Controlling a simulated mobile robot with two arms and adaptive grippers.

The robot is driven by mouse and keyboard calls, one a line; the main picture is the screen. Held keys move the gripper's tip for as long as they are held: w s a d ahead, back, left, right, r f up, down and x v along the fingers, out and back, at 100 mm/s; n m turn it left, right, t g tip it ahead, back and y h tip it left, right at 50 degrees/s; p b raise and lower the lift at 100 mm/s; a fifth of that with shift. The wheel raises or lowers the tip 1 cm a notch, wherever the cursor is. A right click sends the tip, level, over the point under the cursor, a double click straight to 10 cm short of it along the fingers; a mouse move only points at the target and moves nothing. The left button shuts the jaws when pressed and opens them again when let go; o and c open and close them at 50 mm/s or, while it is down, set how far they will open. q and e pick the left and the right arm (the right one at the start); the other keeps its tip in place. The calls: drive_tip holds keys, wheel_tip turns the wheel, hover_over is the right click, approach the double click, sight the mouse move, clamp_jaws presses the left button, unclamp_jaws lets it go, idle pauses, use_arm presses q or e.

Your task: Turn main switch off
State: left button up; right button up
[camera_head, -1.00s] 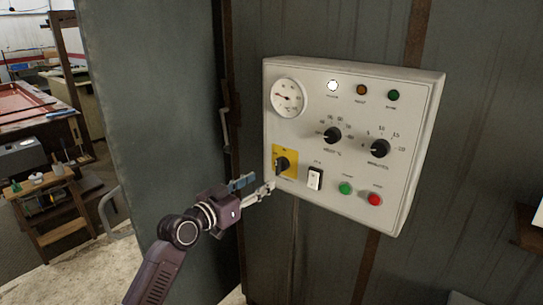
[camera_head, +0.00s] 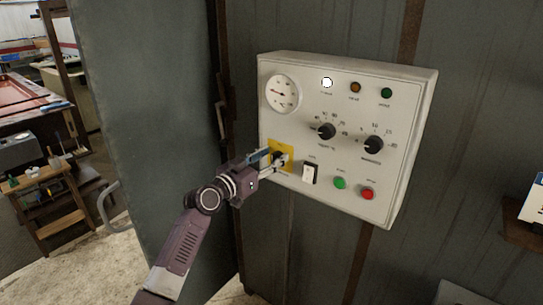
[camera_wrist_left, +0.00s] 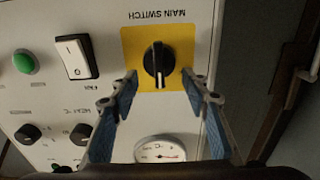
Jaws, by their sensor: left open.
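The main switch is a black rotary knob (camera_wrist_left: 158,65) on a yellow plate (camera_wrist_left: 130,40), labelled MAIN SWITCH, which appears upside down in the left wrist view. In the head view the yellow plate (camera_head: 289,148) is at the lower left of the white control panel (camera_head: 300,65), partly hidden by my gripper. My left gripper (camera_head: 277,160) is at the plate with its fingers apart. In the left wrist view the open fingertips (camera_wrist_left: 158,77) stand on both sides of the knob, with gaps to it. My right gripper is not in view.
A white rocker switch (camera_head: 310,173) sits just right of the plate. Green (camera_head: 340,183) and red (camera_head: 367,194) buttons, two dials (camera_head: 326,131) (camera_head: 373,144), a gauge (camera_head: 283,93) and a lit white lamp (camera_head: 327,82) are on the panel. A grey door (camera_head: 145,120) stands at left.

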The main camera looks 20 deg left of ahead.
use_arm(q)
drive_tip(key=c, duration=1.2)
drive_tip(key=shift+f, duration=0.1)
clamp_jaws()
